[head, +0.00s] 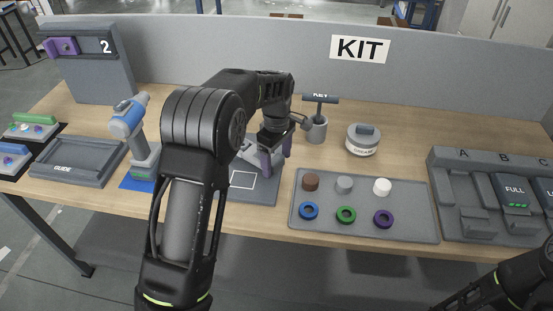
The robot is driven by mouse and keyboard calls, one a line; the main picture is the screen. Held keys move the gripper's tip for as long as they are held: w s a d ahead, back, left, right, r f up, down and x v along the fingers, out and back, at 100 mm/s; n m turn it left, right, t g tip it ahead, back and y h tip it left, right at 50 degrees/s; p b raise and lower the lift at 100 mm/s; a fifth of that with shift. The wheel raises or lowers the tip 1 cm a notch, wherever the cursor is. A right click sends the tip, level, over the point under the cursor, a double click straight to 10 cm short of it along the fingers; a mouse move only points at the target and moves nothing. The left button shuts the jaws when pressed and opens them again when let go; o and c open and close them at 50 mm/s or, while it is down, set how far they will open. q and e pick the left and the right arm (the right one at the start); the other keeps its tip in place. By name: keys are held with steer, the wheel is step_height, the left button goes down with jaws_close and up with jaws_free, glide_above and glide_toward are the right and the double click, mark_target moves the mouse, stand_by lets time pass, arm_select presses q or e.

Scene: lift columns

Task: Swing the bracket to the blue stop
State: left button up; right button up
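My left gripper (277,154) is over a grey plate (262,190) with a white square outline, near the table's middle. Its two purplish-grey fingers point down and stand apart, with nothing clearly held between them. A light grey part (248,151) shows beside the fingers, mostly hidden by my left arm; I cannot tell if it is the bracket. A purple bracket-like piece (62,46) sits at the left of a grey upright panel (90,75) marked 2. I cannot make out a blue stop. My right arm shows at the lower right; its gripper is out of view.
A blue and grey drill (129,118) stands left of my arm beside the GUIDE tray (48,171). A tray (415,222) holds coloured rings and caps. A KEY tool (319,112) and a round container (362,140) stand behind it. Grey A-B-C rack (455,196) at right.

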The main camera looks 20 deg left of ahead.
arm_select(q)
step_height(320, 180, up, 8)
steer(key=shift+f+b, duration=0.1)
steer(key=shift+b, duration=0.55)
stand_by(0.6)
